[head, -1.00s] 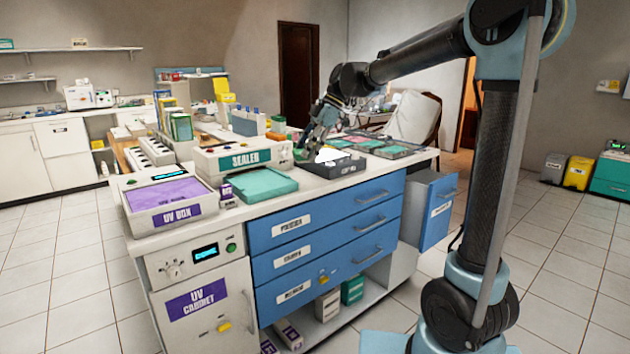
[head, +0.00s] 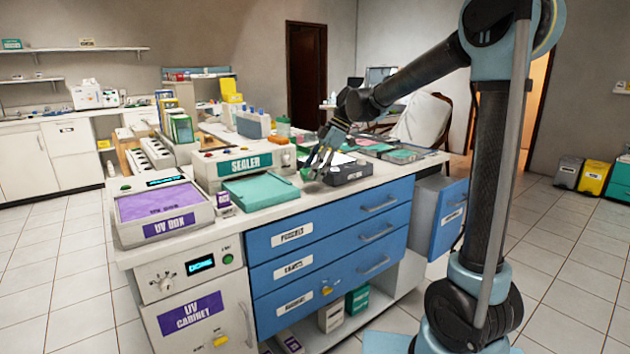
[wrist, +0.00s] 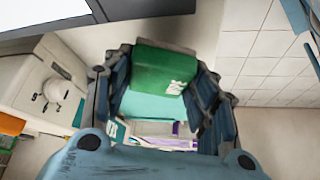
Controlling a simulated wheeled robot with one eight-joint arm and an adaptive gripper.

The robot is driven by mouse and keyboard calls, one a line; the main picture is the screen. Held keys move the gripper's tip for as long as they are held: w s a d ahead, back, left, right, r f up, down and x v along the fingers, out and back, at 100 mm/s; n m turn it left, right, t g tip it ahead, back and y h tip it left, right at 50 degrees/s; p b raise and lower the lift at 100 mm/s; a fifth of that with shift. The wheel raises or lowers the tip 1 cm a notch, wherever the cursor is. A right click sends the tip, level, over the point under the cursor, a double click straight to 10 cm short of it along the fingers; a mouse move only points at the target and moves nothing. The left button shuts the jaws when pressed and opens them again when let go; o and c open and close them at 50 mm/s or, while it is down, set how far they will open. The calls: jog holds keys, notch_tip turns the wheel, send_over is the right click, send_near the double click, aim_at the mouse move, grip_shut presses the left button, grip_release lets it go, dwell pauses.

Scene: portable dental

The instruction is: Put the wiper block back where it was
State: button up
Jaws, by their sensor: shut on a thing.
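In the wrist view a green block (wrist: 160,72) with a white label, apparently the wiper block, sits between the fingers of my gripper (wrist: 163,78). My gripper is shut on it. The label is too small to read. In the head view my gripper (head: 317,165) is low over the front of the worktop, right of the teal pad (head: 262,189) and left of the dark tray (head: 348,173). The block is hard to make out there.
The sealer (head: 243,165) stands behind the teal pad. The UV box (head: 165,215) is at the worktop's left end. Green and dark trays (head: 398,155) lie to the right.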

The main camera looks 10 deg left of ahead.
jog(key=shift+f, duration=1.6)
jog(key=o, duration=1)
